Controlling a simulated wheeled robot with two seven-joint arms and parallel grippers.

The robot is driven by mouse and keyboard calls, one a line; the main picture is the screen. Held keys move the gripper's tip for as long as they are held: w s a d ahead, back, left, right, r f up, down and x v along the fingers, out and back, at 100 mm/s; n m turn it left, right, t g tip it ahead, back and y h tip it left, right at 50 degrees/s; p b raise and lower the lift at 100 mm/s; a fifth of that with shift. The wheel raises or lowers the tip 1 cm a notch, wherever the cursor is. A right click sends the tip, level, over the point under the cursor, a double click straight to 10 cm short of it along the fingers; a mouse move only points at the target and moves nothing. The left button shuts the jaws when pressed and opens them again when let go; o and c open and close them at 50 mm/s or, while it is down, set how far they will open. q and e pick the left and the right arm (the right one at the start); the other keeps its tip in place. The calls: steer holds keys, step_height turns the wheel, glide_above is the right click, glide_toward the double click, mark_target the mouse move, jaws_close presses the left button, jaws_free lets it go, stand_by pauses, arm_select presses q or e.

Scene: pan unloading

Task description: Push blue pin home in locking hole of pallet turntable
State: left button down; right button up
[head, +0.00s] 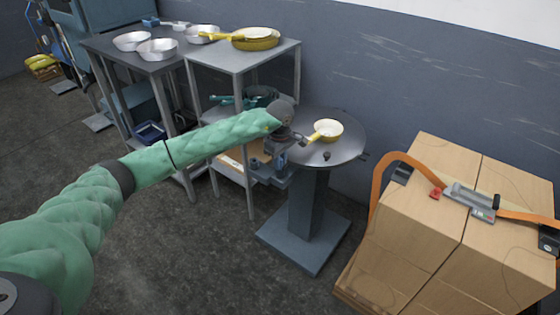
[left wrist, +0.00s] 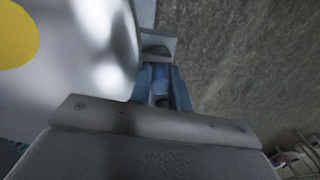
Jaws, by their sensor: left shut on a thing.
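The pallet turntable (head: 345,150) is a round grey top on a square column and base plate, right of centre in the head view. Its pale top (left wrist: 85,65) fills the left of the left wrist view. My left gripper (head: 280,158) is at the turntable's left edge, pointing down. In the left wrist view my left gripper (left wrist: 162,88) is shut on the blue pin (left wrist: 161,83), beside the rim and over a small grey bracket (left wrist: 158,45). The locking hole is hidden, so I cannot tell how deep the pin sits. My right gripper is out of view.
A yellow-handled pan (head: 328,130) and a small dark knob (head: 327,155) are on the turntable. A grey stand (head: 235,60) and a table with metal pans (head: 157,49) are behind left. Strapped cartons (head: 420,220) stand at right. Floor in front is clear.

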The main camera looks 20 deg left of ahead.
arm_select(q)
steer(key=c, duration=1.3)
jaws_free()
steer(key=shift+o, duration=0.3)
steer(key=shift+r, duration=0.1)
steer(key=shift+w+r, duration=0.15)
steer(key=shift+r, duration=0.35)
step_height(320, 180, up, 5)
steer(key=shift+d+r+b, duration=0.1)
steer(key=shift+r+b, duration=0.05)
steer(key=shift+b, duration=0.35)
steer(key=shift+s+r, duration=0.2)
steer(key=shift+r, duration=0.45)
